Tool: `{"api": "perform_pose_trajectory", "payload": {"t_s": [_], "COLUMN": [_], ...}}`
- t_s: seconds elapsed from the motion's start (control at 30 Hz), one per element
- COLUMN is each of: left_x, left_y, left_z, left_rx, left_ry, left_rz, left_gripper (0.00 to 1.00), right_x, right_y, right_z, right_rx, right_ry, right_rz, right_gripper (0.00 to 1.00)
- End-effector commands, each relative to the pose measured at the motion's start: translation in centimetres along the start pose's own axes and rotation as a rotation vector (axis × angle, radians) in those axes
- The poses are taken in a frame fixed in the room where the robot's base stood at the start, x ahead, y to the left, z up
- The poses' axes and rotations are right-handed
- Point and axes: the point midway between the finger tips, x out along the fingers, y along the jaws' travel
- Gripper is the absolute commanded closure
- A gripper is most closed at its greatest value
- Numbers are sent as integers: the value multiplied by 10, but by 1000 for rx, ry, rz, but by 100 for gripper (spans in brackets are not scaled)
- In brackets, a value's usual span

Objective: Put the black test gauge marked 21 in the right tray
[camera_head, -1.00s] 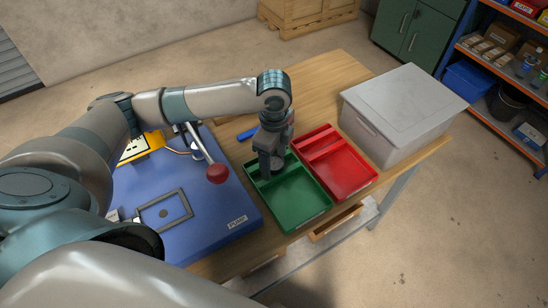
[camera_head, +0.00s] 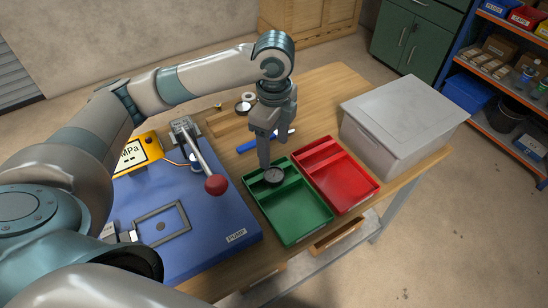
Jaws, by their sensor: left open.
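A black round gauge (camera_head: 275,176) lies in the back part of the green tray (camera_head: 291,222), near its divider; any number on it is too small to read. The red tray (camera_head: 346,184) stands just right of the green one and looks empty. My left gripper (camera_head: 273,153) is open and empty, pointing down just above and behind the gauge. One finger hides part of the tray's back edge. My right gripper is not in view.
A blue pump base (camera_head: 190,235) with a red-knobbed lever (camera_head: 216,184) and a yellow MPa display (camera_head: 138,152) stands left of the trays. A grey lidded box (camera_head: 400,115) stands right of the red tray. A blue tool (camera_head: 255,143) lies behind the green tray.

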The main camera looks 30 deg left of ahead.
Motion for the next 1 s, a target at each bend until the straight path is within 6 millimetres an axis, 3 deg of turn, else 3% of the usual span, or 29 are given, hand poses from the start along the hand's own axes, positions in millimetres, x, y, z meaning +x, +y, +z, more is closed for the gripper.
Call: {"api": "perform_pose_trajectory", "payload": {"t_s": [0.23, 0.67, 1.0], "left_x": [-18, -19, -19], "left_y": [0, 0, 0], "left_z": [0, 0, 0], "left_rx": [0, 0, 0], "left_ry": [1, 1, 1], "left_rz": [0, 1, 1], "left_gripper": [37, 37, 37], "right_x": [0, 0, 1], "right_y": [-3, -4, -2], "right_z": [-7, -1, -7], "right_rx": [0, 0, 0], "right_ry": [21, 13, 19], "right_rz": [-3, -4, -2], "right_gripper": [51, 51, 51]}}
